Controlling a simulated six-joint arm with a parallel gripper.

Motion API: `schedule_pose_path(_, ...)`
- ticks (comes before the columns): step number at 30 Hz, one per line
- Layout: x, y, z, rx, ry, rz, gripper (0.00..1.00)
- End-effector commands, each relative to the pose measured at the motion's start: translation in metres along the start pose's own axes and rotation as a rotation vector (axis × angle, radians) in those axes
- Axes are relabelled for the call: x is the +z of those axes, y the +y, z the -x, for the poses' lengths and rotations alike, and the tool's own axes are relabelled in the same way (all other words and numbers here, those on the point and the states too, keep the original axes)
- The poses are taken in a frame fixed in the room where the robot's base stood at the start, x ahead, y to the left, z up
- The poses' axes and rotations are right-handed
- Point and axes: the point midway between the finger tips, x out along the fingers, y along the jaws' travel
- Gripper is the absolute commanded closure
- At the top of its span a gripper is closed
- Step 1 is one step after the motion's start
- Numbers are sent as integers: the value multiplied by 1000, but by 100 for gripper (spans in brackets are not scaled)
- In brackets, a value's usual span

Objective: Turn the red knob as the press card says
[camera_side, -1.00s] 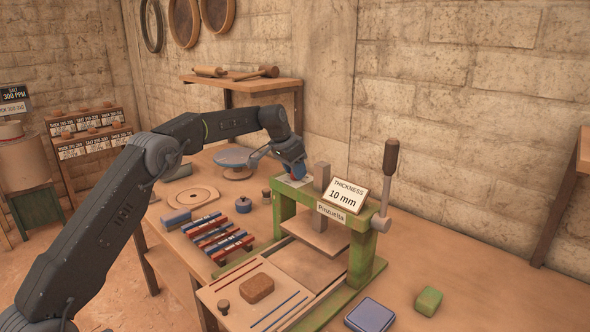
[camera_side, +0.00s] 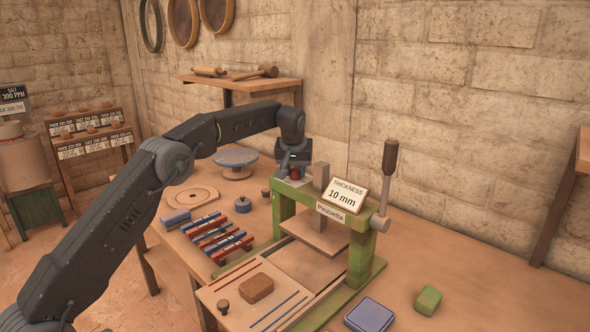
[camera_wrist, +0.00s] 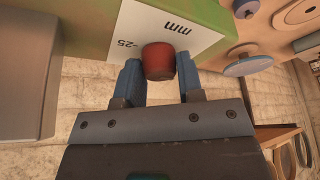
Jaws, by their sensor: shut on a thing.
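The red knob (camera_wrist: 158,62) sits on a white dial plate (camera_wrist: 180,28) marked "mm" and "-25" in the wrist view. In the side view the knob (camera_side: 295,174) shows on top of the green press frame (camera_side: 362,250), at its left end. My gripper (camera_wrist: 160,80) is shut on the knob, one blue finger at each side. In the side view my gripper (camera_side: 294,168) points down over the plate. The press card (camera_side: 344,195) on the frame reads "THICKNESS 10 mm". A pointer on the knob cannot be made out.
A grey upright post (camera_side: 321,176) stands close to the right of the knob. A lever (camera_side: 386,180) rises at the press's right end. Red and blue bars (camera_side: 218,238) and a round blue-topped stand (camera_side: 236,158) are on the table to the left.

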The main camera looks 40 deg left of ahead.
Motion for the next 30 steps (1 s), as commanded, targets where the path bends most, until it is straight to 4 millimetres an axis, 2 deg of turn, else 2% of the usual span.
schedule_pose_path(9, 0, 1, 1, -45, 0, 114, 89)
schedule_pose_path(25, 0, 1, 1, -54, 1, 138, 89)
schedule_pose_path(26, 0, 1, 1, -54, 1, 138, 65)
schedule_pose_path(30, 0, 1, 1, -54, 1, 137, 51)
